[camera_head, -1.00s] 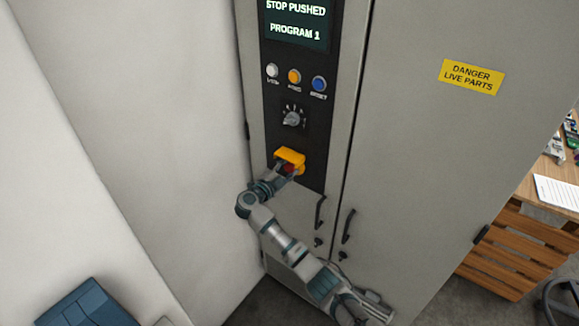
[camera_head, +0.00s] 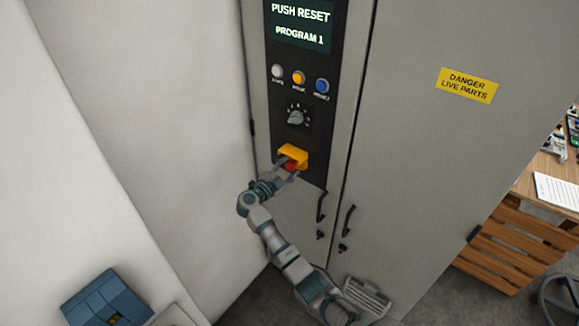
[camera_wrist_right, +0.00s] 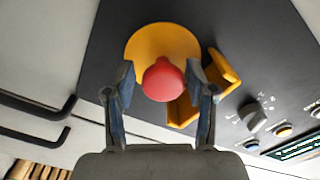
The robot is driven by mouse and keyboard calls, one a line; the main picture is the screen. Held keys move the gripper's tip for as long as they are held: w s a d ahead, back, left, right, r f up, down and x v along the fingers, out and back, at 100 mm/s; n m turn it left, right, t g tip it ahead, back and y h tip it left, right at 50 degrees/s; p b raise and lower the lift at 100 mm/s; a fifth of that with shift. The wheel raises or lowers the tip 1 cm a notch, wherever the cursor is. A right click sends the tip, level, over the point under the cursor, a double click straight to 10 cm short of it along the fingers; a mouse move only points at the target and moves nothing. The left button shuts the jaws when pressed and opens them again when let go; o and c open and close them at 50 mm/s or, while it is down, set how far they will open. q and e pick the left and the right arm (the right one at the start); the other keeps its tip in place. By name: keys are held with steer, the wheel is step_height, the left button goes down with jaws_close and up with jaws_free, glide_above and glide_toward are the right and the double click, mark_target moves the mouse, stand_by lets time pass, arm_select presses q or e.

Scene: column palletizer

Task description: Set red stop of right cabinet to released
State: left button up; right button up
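The red stop (camera_head: 291,167) is a round red knob on a yellow base under a yellow guard (camera_head: 294,152), low on the black panel of the cabinet (camera_head: 420,150). The display (camera_head: 301,24) reads "PUSH RESET" and "PROGRAM 1". My right gripper (camera_head: 282,172) is at the stop. In the right wrist view, the red stop (camera_wrist_right: 164,80) lies between the two fingers of the right gripper (camera_wrist_right: 161,78). The fingers stand apart with a narrow gap on each side of the knob. My left gripper is not in view.
White, orange and blue buttons (camera_head: 299,78) and a rotary selector (camera_head: 297,117) sit above the stop. Door handles (camera_head: 347,221) are below right. A white wall (camera_head: 150,110) stands close on the left. A wooden bench (camera_head: 520,245) is at the right.

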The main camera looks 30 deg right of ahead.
steer(key=shift+a+r, duration=0.1)
steer(key=shift+r, duration=0.05)
steer(key=shift+a, duration=0.1)
steer(key=shift+s+a, duration=0.1)
steer(key=shift+a, duration=0.2)
steer(key=v, duration=1.1)
steer(key=shift+a, duration=0.25)
steer(key=shift+d, duration=0.15)
